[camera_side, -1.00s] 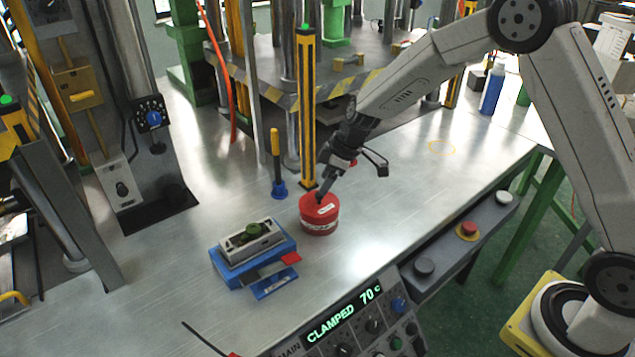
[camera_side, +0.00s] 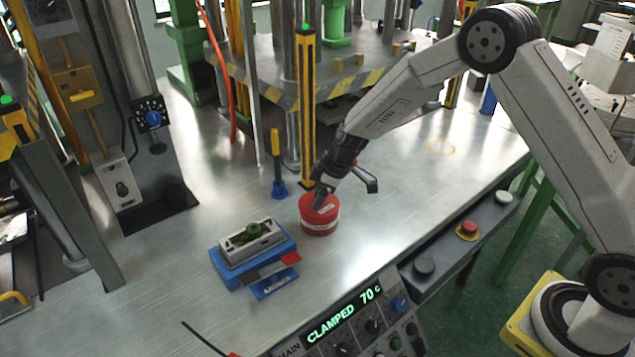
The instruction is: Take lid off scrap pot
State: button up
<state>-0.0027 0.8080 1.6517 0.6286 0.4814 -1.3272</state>
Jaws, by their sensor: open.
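The scrap pot (camera_side: 319,227) is a short red cylinder with a pale label band, standing upright on the metal bench. Its red lid (camera_side: 330,213) is on top of it. My gripper (camera_side: 318,206) points down and to the left with its fingertips at the top of the lid. The gripper is open. The fingers and wrist hide part of the lid, and I cannot tell whether the fingertips touch it.
A blue fixture (camera_side: 228,272) with a grey mould block (camera_side: 236,257) sits left of the pot. A control panel (camera_side: 345,325) reads "CLAMPED 70 C". Bench right of the pot is clear.

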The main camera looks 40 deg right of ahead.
dwell(0.3)
grip_shut()
jog(key=shift+r, duration=0.15)
jog(key=shift+r, duration=0.45)
jog(key=r, duration=0.2)
jog(key=shift+s+r, duration=0.2)
jog(key=shift+r, duration=0.1)
jog(key=s+d+r, duration=0.1)
jog(key=s+r, duration=0.8)
jog(key=s, duration=0.4)
jog(key=shift+s+r, duration=0.15)
jog(key=shift+s, duration=0.15)
